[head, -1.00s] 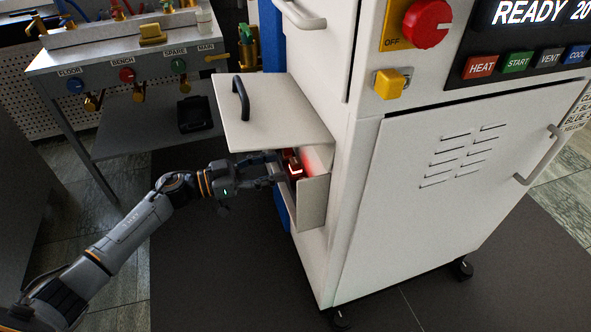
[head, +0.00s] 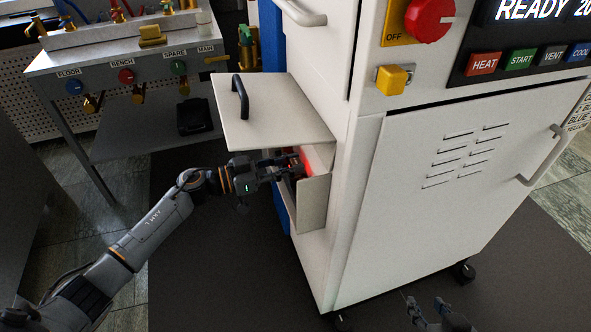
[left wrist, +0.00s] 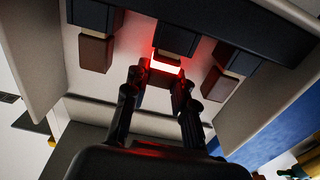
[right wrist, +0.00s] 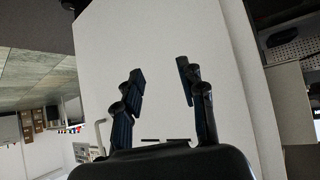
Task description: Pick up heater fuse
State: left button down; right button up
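Three fuses hang in a row in the cabinet's open side bay in the left wrist view. The middle fuse (left wrist: 166,64) has a bright red glowing band; brown-bodied fuses are to its left (left wrist: 95,52) and right (left wrist: 219,84). I cannot read any labels. My left gripper (left wrist: 160,82) is open, with its fingertips at either side of the middle fuse's lower end. I cannot tell whether they touch it. In the head view the left gripper (head: 294,162) reaches into the bay under the flap. My right gripper (right wrist: 160,82) is open and empty, facing a pale panel.
The raised flap (head: 272,112) with a black handle is above my left gripper. A small side panel (head: 312,203) stands at the bay's front edge. The white cabinet (head: 400,240) fills the right. A valve bench (head: 130,55) stands at the back left.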

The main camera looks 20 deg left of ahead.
pick_arm(q)
jog(key=shift+r, duration=0.1)
pick_arm(e)
jog(key=shift+s, duration=0.1)
pick_arm(q)
notch_tip(320, 180, up, 4)
jog(key=shift+f+p, duration=0.25)
jog(key=shift+p, duration=0.75)
jog(key=shift+s+a+f, duration=0.15)
jog(key=shift+s+a, duration=0.2)
jog(key=shift+a, duration=0.25)
pick_arm(e)
jog(key=s+d+f+g+h+p, duration=0.1)
jog(key=s+d+g, duration=0.15)
jog(key=s, duration=0.25)
jog(key=s+d+f+g+h+p, duration=0.1)
jog(key=s+f+g, duration=0.1)
jog(key=s+g, duration=0.3)
pick_arm(q)
jog(key=r+p+v, duration=0.3)
jog(key=v, duration=1.3)
jog(key=shift+s+a+p, duration=0.2)
jog(key=shift+a+p, duration=0.05)
jog(key=shift+p, duration=0.1)
pick_arm(e)
jog(key=x, duration=1.1)
jog(key=shift+s+a+f+t, duration=0.15)
jog(key=shift+s+a+t, duration=0.2)
jog(key=shift+s, duration=0.05)
